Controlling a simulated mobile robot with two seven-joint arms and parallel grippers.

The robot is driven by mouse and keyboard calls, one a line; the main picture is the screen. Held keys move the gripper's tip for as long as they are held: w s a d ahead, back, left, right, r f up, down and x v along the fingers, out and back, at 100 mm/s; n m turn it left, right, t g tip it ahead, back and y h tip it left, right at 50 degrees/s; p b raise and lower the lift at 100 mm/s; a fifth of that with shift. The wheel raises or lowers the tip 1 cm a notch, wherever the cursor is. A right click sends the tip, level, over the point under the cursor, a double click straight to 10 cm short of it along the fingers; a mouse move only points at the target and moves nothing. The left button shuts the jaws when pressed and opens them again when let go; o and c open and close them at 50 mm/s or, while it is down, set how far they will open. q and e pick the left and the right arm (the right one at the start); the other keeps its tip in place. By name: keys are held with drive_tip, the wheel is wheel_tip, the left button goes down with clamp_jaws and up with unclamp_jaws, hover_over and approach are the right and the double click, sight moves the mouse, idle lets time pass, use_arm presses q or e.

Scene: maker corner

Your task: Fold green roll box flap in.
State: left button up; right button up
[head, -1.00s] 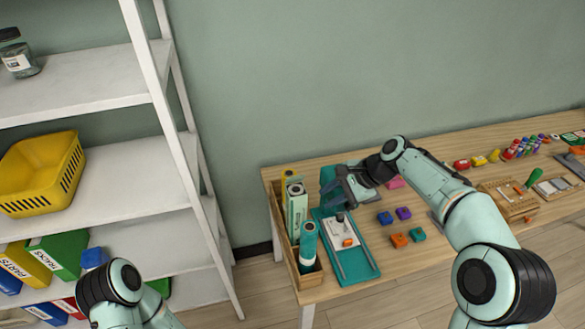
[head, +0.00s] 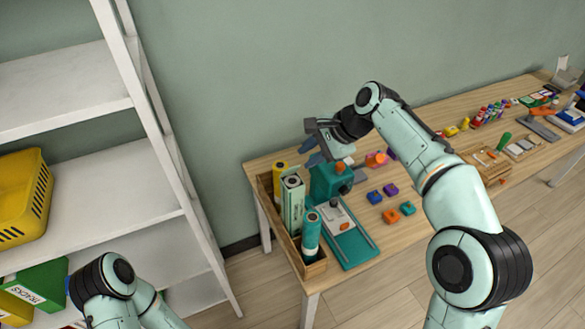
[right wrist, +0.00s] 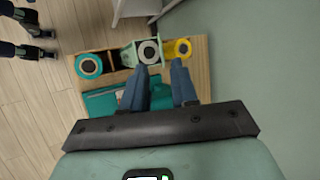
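The green roll box (head: 292,204) is a tall pale-green box standing upright in a wooden tray. A dark-cored roll shows at its top. In the right wrist view the box top (right wrist: 149,52) lies just beyond my fingertips, with a pale-green piece (right wrist: 128,55) beside the roll; I cannot tell if that is the flap. My right gripper (head: 311,150) is above and behind the box, apart from it in the head view. Its two blue-grey fingers (right wrist: 159,65) are spread with nothing held between them. My left arm shows at bottom left, its gripper out of view.
The wooden tray (head: 313,271) also holds a yellow roll (head: 280,178) and a teal roll (head: 311,236). A teal press machine (head: 345,246) stands right beside it. Small coloured blocks (head: 391,216) lie further right. A white shelf (head: 120,190) stands left of the table.

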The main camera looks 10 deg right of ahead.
sight(292, 168)
drive_tip(key=x, duration=0.8)
drive_tip(key=shift+a+r, duration=0.1)
clamp_jaws()
